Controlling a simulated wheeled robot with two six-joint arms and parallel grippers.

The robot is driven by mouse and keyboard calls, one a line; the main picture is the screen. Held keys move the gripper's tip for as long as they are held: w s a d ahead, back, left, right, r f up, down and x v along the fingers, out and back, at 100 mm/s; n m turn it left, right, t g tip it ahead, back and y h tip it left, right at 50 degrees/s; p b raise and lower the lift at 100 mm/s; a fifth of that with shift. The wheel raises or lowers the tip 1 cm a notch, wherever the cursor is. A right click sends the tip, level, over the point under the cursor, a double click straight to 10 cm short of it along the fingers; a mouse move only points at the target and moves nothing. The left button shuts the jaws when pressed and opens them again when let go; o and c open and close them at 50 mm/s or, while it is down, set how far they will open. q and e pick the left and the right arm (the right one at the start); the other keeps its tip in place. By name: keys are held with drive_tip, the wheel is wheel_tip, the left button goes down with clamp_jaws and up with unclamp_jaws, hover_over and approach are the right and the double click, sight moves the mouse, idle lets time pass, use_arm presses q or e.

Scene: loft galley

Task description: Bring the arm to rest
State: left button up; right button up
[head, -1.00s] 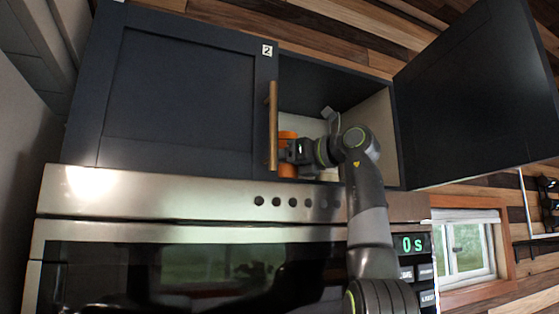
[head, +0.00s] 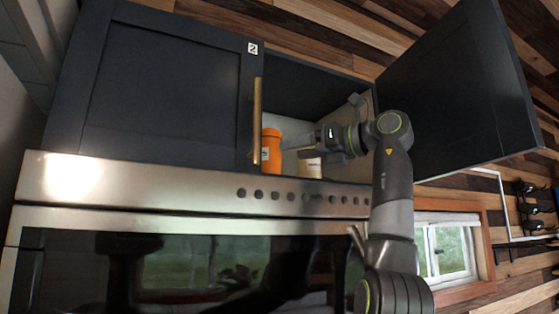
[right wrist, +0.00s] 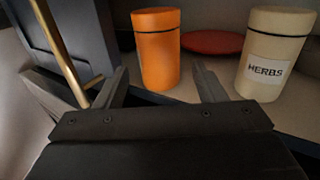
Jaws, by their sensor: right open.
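My right arm reaches up to the open wall cabinet (head: 300,92). My right gripper (head: 306,142) points left at the cabinet opening; it is open and empty. An orange canister (head: 271,150) stands upright on the cabinet floor, apart from the fingers. In the right wrist view the orange canister (right wrist: 158,52) stands ahead, beyond the two spread fingertips (right wrist: 160,78). A cream canister labelled HERBS (right wrist: 274,50) stands to its right; in the head view it is partly hidden behind my gripper. My left gripper is in neither view.
A closed dark door (head: 165,95) with a brass handle (head: 257,122) is left of the opening. The other door (head: 455,95) stands wide open at right. A steel oven (head: 150,195) lies below. A red round thing (right wrist: 211,42) lies behind the canisters.

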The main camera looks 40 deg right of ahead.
drive_tip(key=shift+v, duration=1.05)
